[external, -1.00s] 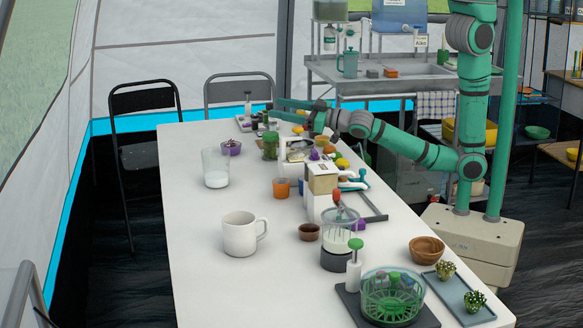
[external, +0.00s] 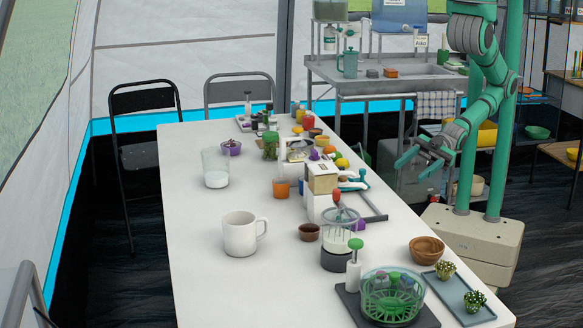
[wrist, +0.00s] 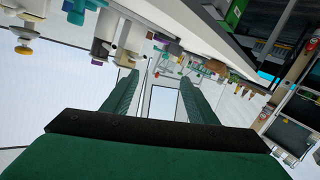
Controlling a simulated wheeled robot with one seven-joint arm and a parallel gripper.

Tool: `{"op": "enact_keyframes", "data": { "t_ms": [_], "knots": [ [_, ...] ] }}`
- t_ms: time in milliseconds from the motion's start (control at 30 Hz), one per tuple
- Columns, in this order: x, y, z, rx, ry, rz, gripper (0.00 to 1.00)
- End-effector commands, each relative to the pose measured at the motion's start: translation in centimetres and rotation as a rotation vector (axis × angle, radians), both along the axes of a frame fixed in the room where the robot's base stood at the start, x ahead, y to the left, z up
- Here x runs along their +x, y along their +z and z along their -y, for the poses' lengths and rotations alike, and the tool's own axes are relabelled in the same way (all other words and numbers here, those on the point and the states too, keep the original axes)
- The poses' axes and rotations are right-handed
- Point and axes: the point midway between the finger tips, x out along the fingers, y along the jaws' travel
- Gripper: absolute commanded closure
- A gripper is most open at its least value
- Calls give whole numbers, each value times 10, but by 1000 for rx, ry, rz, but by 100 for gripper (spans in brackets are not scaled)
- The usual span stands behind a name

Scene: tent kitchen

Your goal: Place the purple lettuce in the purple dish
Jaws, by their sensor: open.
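A small purple dish (external: 231,151) stands at the far left of the white table and holds small dark bits that I cannot make out. No purple lettuce can be told for sure. A purple item (external: 314,155) lies mid-table, and another (external: 357,225) lies by the blender; both are too small to identify. My gripper (external: 411,168) is open and empty, off the table's right side near my base, away from the dish. In the wrist view its two green fingers (wrist: 158,80) are spread with nothing between them.
The table (external: 205,265) carries a white mug (external: 239,238), a glass (external: 215,172), a coffee machine (external: 321,185), a blender (external: 339,238) and a green salad spinner (external: 392,300). A wooden bowl (external: 426,250) stands at the right edge. The table's left side is mostly clear.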

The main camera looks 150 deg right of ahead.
Motion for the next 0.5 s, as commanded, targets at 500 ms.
{"op": "enact_keyframes", "data": {
  "t_ms": [500],
  "knots": [
    [-53, -2, -86, 254, 160, -71, 47]
  ]
}}
